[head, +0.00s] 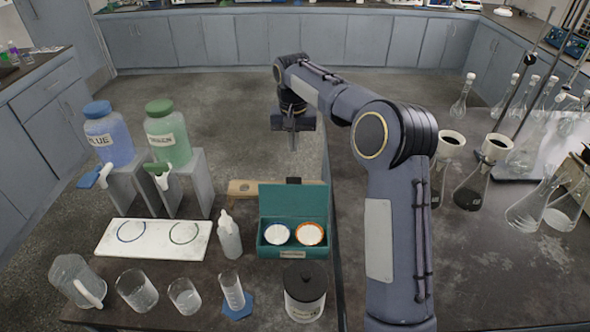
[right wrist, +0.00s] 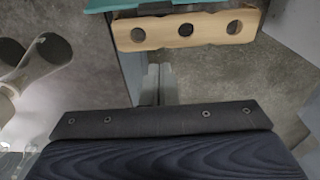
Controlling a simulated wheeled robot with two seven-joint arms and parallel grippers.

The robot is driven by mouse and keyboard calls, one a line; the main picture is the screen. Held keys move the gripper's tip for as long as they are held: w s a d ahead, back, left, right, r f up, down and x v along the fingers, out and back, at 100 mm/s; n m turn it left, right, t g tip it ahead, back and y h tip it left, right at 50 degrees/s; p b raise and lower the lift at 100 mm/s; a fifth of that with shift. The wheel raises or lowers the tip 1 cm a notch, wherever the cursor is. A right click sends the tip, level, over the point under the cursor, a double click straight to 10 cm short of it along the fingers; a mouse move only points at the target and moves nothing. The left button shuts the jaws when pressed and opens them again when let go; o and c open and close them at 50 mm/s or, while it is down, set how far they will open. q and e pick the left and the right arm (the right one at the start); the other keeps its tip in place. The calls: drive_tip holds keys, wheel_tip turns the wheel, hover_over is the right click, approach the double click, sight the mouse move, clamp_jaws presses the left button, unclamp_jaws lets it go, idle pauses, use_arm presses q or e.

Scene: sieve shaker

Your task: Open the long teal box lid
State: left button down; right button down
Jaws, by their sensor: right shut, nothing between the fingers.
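The teal box (head: 270,250) stands on the dark table with its lid (head: 292,200) raised upright at the back. A teal edge (right wrist: 150,4) shows at the top of the right wrist view. My right gripper (head: 292,146) points down beyond the box and the table edge, apart from the lid. In the right wrist view its fingers (right wrist: 158,84) are together and empty. My left gripper is not in view.
A wooden rack with holes (right wrist: 186,30) lies behind the box, partly hidden by it in the head view (head: 241,187). A black-lidded jar (head: 305,292) stands in front, a squeeze bottle (head: 229,238) to the left. Flasks (head: 472,190) stand at the right.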

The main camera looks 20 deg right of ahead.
sight(293, 177)
wheel_tip(293, 177, down, 6)
drive_tip(key=s+a+p, duration=0.1)
drive_tip(key=s, duration=0.2)
drive_tip(key=shift+a+f+p, duration=0.2)
drive_tip(key=shift+f+p, duration=0.05)
drive_tip(key=shift+p, duration=0.05)
drive_tip(key=s+t+b, duration=0.1)
drive_tip(key=b, duration=0.2)
drive_tip(key=shift+s+a+f+b, duration=0.1)
drive_tip(key=shift+a+b, duration=0.2)
drive_tip(key=shift+a, duration=0.1)
drive_tip(key=shift+s+a+r+h+b, duration=0.15)
drive_tip(key=shift+s+a+r+b, duration=0.1)
drive_tip(key=shift+s, duration=0.25)
drive_tip(key=shift+s+a+r+h+b, duration=0.1)
drive_tip(key=shift+s+a+r+h, duration=0.1)
drive_tip(key=shift+s, duration=0.25)
drive_tip(key=shift+d, duration=0.1)
drive_tip(key=shift+w, duration=0.15)
